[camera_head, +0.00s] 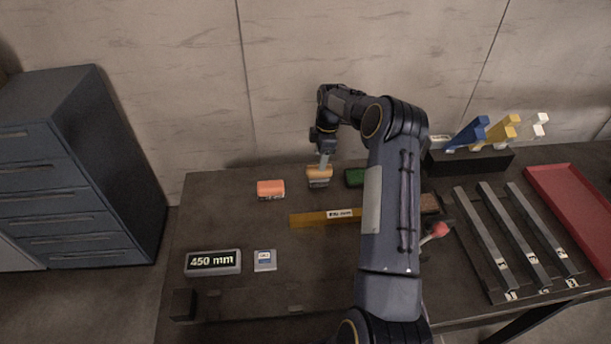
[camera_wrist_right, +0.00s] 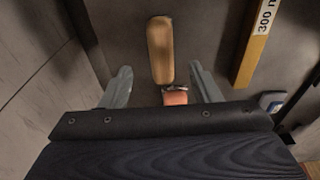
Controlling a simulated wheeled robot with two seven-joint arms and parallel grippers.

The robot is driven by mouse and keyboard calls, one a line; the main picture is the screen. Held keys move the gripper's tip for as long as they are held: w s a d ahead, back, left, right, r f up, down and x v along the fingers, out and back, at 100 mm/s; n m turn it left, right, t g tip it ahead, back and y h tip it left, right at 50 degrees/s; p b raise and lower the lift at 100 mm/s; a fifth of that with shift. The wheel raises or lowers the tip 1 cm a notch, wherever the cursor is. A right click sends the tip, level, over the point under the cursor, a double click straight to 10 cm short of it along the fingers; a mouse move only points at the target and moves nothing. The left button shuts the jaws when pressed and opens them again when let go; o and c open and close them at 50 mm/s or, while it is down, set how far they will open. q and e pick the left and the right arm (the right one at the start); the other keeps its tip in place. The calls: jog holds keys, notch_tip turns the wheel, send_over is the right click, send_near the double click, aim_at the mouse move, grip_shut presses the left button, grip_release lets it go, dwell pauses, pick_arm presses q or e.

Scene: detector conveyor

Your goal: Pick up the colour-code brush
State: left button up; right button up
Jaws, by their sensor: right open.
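My right gripper (camera_head: 323,163) points down over a tan, rounded oblong piece (camera_head: 319,177) near the back edge of the table. In the right wrist view this piece (camera_wrist_right: 160,52) lies lengthwise between the open fingers (camera_wrist_right: 160,72), with a gap on each side. No label tells which is the colour-code brush; the tan piece is the one under my gripper. My left gripper is out of view.
A yellow 300 mm bar (camera_head: 315,218) lies in front. A 450 mm display (camera_head: 212,262) and small card (camera_head: 265,260) stand front left. Labelled rails (camera_head: 490,225), a red tray (camera_head: 560,195) and a black holder (camera_head: 470,162) are at right. My arm hides the table's middle right.

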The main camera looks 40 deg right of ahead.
aim_at(319, 175)
jog(key=shift+f, duration=0.75)
jog(key=f+b, duration=0.1)
jog(key=f, duration=0.2)
jog(key=f+b, duration=0.1)
jog(key=f, duration=0.1)
jog(key=shift+a+f+b, duration=0.1)
jog(key=shift+a+b, duration=0.15)
jog(key=shift+b, duration=0.1)
jog(key=c, duration=1.1)
jog(key=shift+r, duration=0.2)
